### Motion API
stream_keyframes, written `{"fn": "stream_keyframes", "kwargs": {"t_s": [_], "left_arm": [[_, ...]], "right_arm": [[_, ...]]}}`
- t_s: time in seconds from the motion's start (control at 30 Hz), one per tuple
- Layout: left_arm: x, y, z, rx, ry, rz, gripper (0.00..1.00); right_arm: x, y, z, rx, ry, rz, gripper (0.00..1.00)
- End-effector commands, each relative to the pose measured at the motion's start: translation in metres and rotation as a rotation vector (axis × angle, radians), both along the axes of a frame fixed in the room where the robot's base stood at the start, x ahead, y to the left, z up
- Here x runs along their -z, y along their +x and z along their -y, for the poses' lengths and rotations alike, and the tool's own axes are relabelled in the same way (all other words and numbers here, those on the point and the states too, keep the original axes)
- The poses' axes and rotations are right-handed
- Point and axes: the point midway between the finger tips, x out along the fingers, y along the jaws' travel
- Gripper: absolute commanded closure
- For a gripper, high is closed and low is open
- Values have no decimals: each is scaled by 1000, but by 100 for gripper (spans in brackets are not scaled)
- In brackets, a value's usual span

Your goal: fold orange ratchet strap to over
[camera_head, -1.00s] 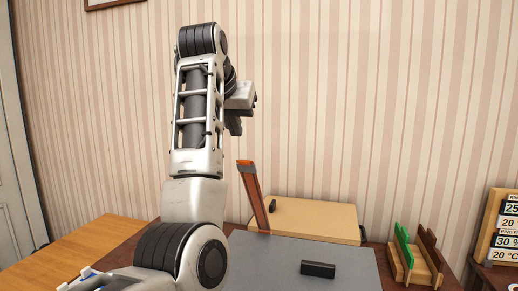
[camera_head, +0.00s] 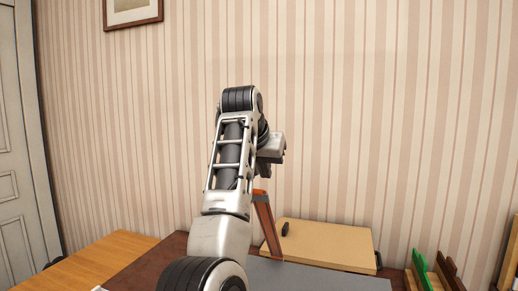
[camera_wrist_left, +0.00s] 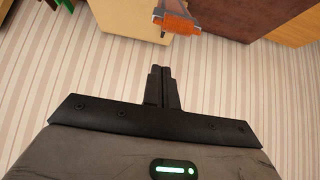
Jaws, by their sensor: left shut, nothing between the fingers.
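The orange ratchet strap (camera_head: 267,225) stands up as a stiff, slightly tilted strip with an orange top end, left of the tan board in the head view. Its orange end (camera_wrist_left: 178,22) also shows at the top of the left wrist view. My left gripper (camera_head: 265,171) is just above the strap's top end in the head view, partly hidden behind my own arm. In the left wrist view its fingers (camera_wrist_left: 161,74) are together and empty, apart from the strap in the picture. The strap's lower end is hard to make out. My right gripper is not in view.
A tan board or box (camera_head: 325,243) lies at the back of the table, with a grey mat (camera_head: 310,277) in front. A green and brown rack (camera_head: 432,275) stands at the right. A lighter wooden surface (camera_head: 95,260) is at the left. The striped wall is close behind.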

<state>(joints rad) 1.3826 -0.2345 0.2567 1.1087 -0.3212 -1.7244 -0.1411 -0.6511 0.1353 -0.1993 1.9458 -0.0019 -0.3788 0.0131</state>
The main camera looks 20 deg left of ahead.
Motion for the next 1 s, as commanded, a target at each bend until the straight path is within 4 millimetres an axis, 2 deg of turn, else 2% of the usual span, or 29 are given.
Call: {"fn": "stream_keyframes", "kwargs": {"t_s": [0.2, 0.4, 0.83, 1.0], "left_arm": [[8, -23, 0, -1, -1, 0, 100], [13, -36, -1, 0, 0, 1, 100], [14, -38, -2, -1, 1, 2, 100], [21, -39, -10, -15, -1, 36, 100]], "right_arm": [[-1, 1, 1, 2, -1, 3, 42], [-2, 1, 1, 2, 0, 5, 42], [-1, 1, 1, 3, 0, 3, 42], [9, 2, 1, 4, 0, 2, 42]]}}
